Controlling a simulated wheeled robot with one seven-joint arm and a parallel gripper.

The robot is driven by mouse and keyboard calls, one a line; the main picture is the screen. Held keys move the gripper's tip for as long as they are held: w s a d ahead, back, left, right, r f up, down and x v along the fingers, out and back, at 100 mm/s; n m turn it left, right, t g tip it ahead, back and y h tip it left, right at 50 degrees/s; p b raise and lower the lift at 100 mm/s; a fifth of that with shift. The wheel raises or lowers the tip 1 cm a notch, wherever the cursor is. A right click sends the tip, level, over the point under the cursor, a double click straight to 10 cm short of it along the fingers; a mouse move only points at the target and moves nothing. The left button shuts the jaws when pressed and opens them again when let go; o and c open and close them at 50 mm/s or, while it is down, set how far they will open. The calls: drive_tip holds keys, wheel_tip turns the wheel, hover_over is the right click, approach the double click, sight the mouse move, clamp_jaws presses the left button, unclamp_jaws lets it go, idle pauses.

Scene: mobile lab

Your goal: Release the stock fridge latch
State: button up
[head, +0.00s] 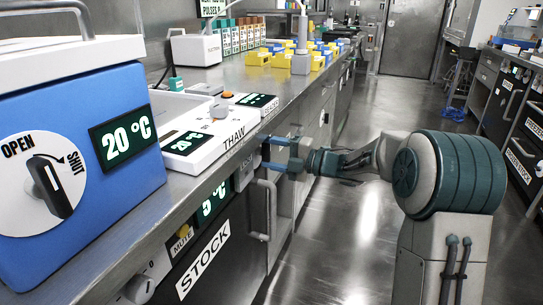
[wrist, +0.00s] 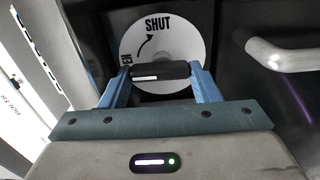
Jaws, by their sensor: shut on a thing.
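The stock fridge (head: 215,245) is under the counter at lower left in the head view, with a "STOCK" label, a 5 °C display and a vertical bar handle (head: 262,210). In the wrist view a white latch dial (wrist: 190,45) reads "SHUT", with a partly hidden "OPEN" at its left and a curved arrow towards "SHUT". Its black knob (wrist: 160,79), with a white mark, lies roughly crosswise. My gripper (wrist: 160,74) has a blue finger at each end of the knob and is shut on it. In the head view my gripper (head: 268,153) is at the counter's front edge, and the knob is hidden.
A blue unit (head: 75,190) with its own OPEN/SHUT dial and 20 °C display stands on the counter at left. A white thaw device (head: 205,135) sits above the fridge. The fridge handle (wrist: 295,52) is right of the dial in the wrist view. The aisle floor (head: 345,245) is clear.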

drive_tip(key=shift+d+n, duration=0.1)
drive_tip(key=shift+n, duration=0.2)
drive_tip(key=o, duration=1)
drive_tip(key=p+v, duration=0.4)
drive_tip(key=v, duration=0.9)
drive_tip(key=shift+s+d, duration=0.1)
drive_tip(key=shift+d, duration=0.25)
